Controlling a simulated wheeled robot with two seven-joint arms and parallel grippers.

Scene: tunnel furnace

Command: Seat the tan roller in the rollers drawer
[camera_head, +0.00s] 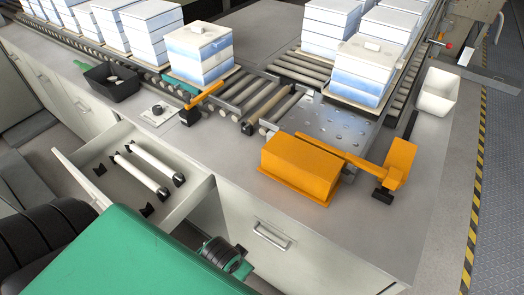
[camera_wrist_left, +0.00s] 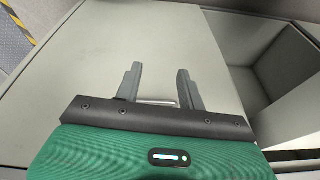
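The open rollers drawer (camera_head: 192,200) is at the left in the head view. Two white rollers (camera_head: 138,171) lie in it on black holders, beside an empty pair of black holders (camera_head: 100,169). Several tan rollers (camera_head: 262,101) show in the conveyor at the centre; I cannot tell which one the task means. In the left wrist view my left gripper (camera_wrist_left: 158,84) is open, with nothing held between its fingers. A drawer handle (camera_wrist_left: 157,103) shows behind them. In the head view my green left arm covers the bottom left, hiding the drawer's near corner. My right gripper is not in view.
An orange box (camera_head: 301,167) and an orange arm (camera_head: 396,165) stand on the counter at the right. White-and-blue block stacks (camera_head: 200,50) stand on the conveyor. A black bin (camera_head: 112,82) and a white bin (camera_head: 437,93) sit at either side.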

